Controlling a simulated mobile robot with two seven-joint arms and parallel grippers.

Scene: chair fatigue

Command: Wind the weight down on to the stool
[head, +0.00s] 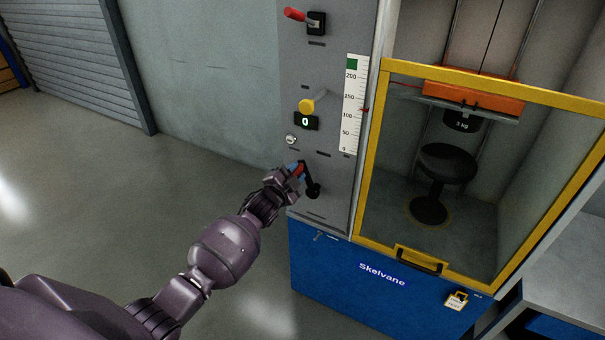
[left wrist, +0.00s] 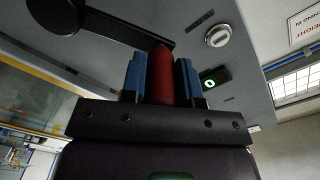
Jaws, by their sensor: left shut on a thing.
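My left gripper (head: 297,170) is shut on the red grip of the black crank (head: 312,188) on the grey control panel. In the left wrist view the red grip (left wrist: 161,75) sits between the two blue fingers, with the black crank arm (left wrist: 110,22) reaching left from it. The dark weight (head: 461,121), marked 3 kg, hangs under an orange crossbeam (head: 474,90) inside the cabinet. The black round stool (head: 446,163) stands on the cabinet floor below it. A gap seems to show between weight and seat. My right gripper is in neither view.
A yellow-framed guard door (head: 371,150) covers the cabinet front. The panel carries a scale (head: 353,105) with a red pointer near 100, a counter (head: 306,122) reading 0, a yellow knob (head: 307,106) and a red-handled lever (head: 296,15). Floor at left is clear.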

